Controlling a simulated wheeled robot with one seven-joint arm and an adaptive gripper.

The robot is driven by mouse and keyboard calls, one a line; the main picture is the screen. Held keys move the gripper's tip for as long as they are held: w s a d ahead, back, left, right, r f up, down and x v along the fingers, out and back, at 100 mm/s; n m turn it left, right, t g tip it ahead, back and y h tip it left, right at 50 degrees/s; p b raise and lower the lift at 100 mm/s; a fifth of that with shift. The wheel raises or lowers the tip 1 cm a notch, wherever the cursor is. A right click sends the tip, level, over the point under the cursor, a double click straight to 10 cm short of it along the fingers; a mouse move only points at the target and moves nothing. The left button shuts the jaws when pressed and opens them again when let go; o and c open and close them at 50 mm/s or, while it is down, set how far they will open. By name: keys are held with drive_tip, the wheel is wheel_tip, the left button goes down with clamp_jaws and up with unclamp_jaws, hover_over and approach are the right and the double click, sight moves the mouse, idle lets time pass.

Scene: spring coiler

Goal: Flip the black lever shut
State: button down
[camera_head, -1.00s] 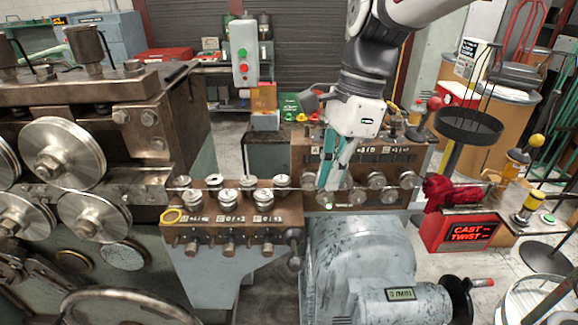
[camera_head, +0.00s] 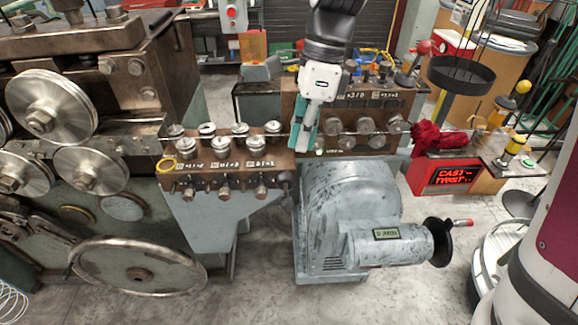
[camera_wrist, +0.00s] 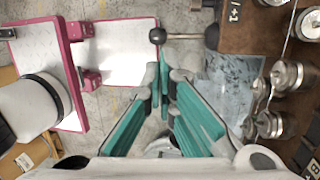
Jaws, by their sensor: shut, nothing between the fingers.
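The black lever shows in the wrist view as a metal rod with a black ball knob (camera_wrist: 157,36), sticking out sideways from the brown roller block. In the head view the lever (camera_head: 286,176) is small and dark at the right end of the left roller block (camera_head: 225,178); its exact pose is hard to tell there. My gripper (camera_head: 301,148) has teal fingers pointing down, just right of and above the lever. In the wrist view my fingertips (camera_wrist: 164,66) are shut and empty, with the knob just beyond them. I cannot tell whether they touch.
A second roller block (camera_head: 345,117) stands behind and right of my gripper. A grey motor housing (camera_head: 350,205) with a black handwheel (camera_head: 438,242) sits below. A thin wire runs over the rollers. The red CAST TWIST box (camera_head: 443,175) is at right.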

sight(287, 198)
drive_tip(key=p+x, duration=0.1)
drive_tip(key=x, duration=1)
drive_tip(key=shift+w+f, duration=0.1)
